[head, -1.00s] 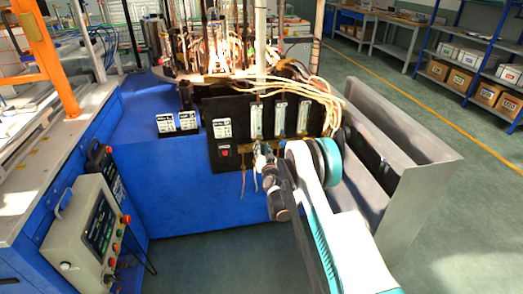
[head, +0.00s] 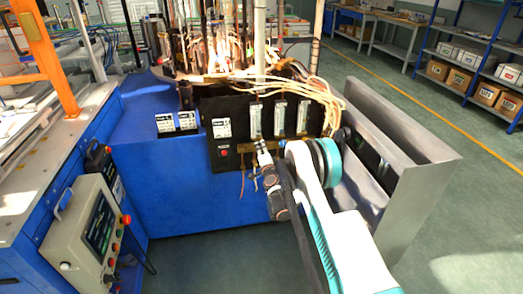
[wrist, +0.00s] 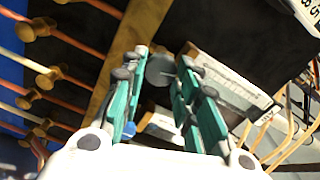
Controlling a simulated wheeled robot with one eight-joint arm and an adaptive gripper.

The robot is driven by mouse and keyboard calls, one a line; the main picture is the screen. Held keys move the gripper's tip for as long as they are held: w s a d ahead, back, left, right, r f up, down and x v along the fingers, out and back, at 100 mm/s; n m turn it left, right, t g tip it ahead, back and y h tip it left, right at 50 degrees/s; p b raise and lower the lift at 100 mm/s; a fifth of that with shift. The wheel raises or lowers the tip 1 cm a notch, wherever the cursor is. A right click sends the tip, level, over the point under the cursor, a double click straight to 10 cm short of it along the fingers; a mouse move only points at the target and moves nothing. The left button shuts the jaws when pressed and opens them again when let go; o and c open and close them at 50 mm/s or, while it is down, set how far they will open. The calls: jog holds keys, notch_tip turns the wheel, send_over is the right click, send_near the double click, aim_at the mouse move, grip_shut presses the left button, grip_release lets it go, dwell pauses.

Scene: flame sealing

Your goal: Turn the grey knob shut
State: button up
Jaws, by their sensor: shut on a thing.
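The grey knob (wrist: 160,71) shows as a dark grey disc between the fingertips in the wrist view. My gripper (wrist: 164,62) has its teal and black fingers on either side of it and is shut on it. In the head view my gripper (head: 262,153) is at the lower edge of the black panel (head: 233,153), below the leftmost flow meter (head: 255,120). The knob itself is hidden there by the gripper. A flow meter with a scale (wrist: 225,80) stands right beside the fingers in the wrist view.
A brass bar (wrist: 115,75) runs close beside the fingers, with several brass fittings (wrist: 48,77) and hoses to the left. Two more flow meters (head: 280,118) stand on the panel. A metal guard (head: 410,185) is right of my arm. Floor is open in front.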

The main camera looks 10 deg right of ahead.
jog(key=shift+f+m, duration=0.1)
jog(key=shift+m, duration=1)
jog(key=shift+d, duration=0.1)
jog(key=o, duration=1.1)
jog(key=shift+c, duration=0.2)
jog(key=s, duration=0.7)
jog(key=shift+s, duration=0.3)
